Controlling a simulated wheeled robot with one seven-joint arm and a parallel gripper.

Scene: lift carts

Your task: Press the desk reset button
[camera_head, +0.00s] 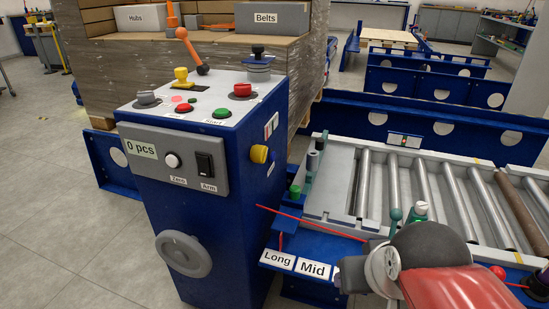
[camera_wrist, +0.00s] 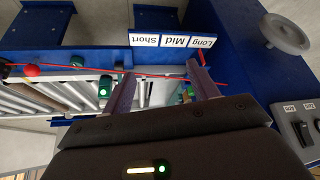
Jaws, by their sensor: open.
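The blue control desk (camera_head: 205,215) stands left of centre in the head view. Its sloped white top carries a red button (camera_head: 185,109), a green button (camera_head: 221,112), a red knob on a dark base (camera_head: 242,90), a yellow knob (camera_head: 181,76) and a grey knob (camera_head: 146,98). A yellow button (camera_head: 259,154) sits on its right side. I cannot read which control is the reset. My gripper (camera_wrist: 163,88) is open and empty in the wrist view, over the roller conveyor edge, right of the desk. In the head view my dark wrist hides the fingers.
The desk front has a white Zero button (camera_head: 172,161), an Arm switch (camera_head: 205,165) and a grey handwheel (camera_head: 184,254). An orange lever (camera_head: 188,48) rises at the back. The roller conveyor (camera_head: 335,185) lies right, with a red cord (camera_head: 320,225) along it. Wrapped boxes stand behind.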

